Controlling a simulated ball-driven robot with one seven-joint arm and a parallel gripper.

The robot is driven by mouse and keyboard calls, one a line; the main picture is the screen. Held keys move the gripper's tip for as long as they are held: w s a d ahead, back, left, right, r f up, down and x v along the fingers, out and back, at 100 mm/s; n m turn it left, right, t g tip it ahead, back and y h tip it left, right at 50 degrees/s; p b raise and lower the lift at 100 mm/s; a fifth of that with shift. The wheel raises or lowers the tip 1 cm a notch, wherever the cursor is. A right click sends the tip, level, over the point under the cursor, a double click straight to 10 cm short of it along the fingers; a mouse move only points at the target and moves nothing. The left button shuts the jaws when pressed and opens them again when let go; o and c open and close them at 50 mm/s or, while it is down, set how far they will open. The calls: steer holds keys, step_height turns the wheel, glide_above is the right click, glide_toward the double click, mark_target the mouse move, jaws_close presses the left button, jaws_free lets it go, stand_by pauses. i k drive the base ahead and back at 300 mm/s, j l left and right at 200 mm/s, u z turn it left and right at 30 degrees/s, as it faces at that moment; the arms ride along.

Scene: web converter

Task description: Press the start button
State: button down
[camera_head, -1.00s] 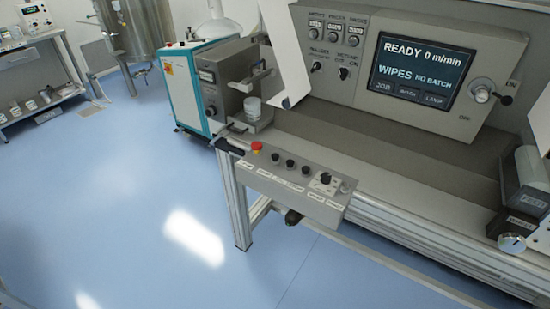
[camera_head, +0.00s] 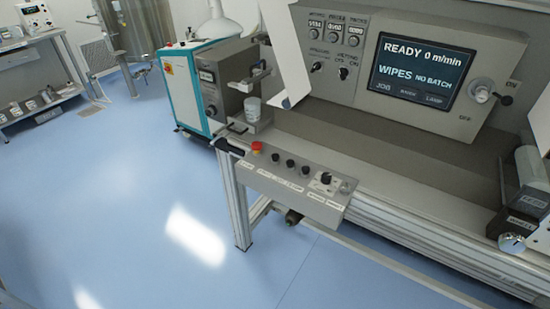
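A grey control box (camera_head: 310,192) is mounted on the front of the machine frame, in the middle of the view. On its top are a red button (camera_head: 256,147) at the left end, several black round controls (camera_head: 290,163) in a row, a black rotary knob (camera_head: 325,178) and a small silver control (camera_head: 346,187) at the right end. Small labels run along the box, too small to read, so I cannot tell which control is the start button. The screen (camera_head: 418,70) reads READY 0 m/min, WIPES, NO BATCH. My gripper is not in view.
A dark handle (camera_head: 229,146) sticks out left of the box. A white cup (camera_head: 253,109) stands on a small ledge behind it. A white and teal cabinet (camera_head: 184,95) stands further back. The blue floor (camera_head: 110,210) at the left is clear. A roller (camera_head: 527,172) sits at the right.

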mark_target(275, 157)
steer(key=i+j+z, duration=0.2)
steer(key=j, duration=0.15)
steer(key=i+j+z, duration=0.2)
steer(key=j, duration=0.2)
steer(key=i+j+z, duration=0.15)
steer(key=j, duration=0.25)
steer(key=i+j+z, duration=0.2)
steer(key=j, duration=0.25)
steer(key=j+z, duration=0.2)
steer(key=j, duration=0.2)
steer(key=j+z, duration=0.2)
steer(key=j, duration=0.25)
